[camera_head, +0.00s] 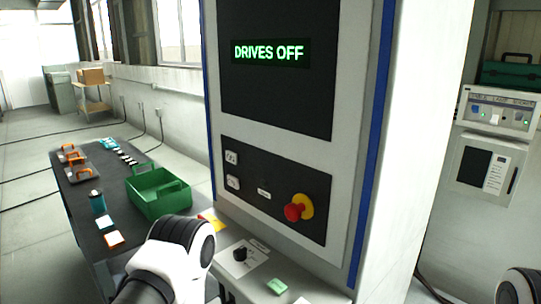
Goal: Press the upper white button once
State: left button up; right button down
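The upper white button (232,158) is a small square with a dark marking on the black lower panel of the machine cabinet. A second white button (233,183) sits directly below it. A green-lettered display (268,52) above reads "DRIVES OFF". A red mushroom knob (296,210) on a yellow base is at the right of the same panel. White and black links of my arm show at bottom centre, in front of the cabinet and below the buttons. Neither gripper's fingers show, and nothing is seen touching the buttons.
A black-topped table (90,230) at left holds a green bin (160,192), a teal bottle (97,201) and orange-handled items. A wall-side instrument (497,110) is at right.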

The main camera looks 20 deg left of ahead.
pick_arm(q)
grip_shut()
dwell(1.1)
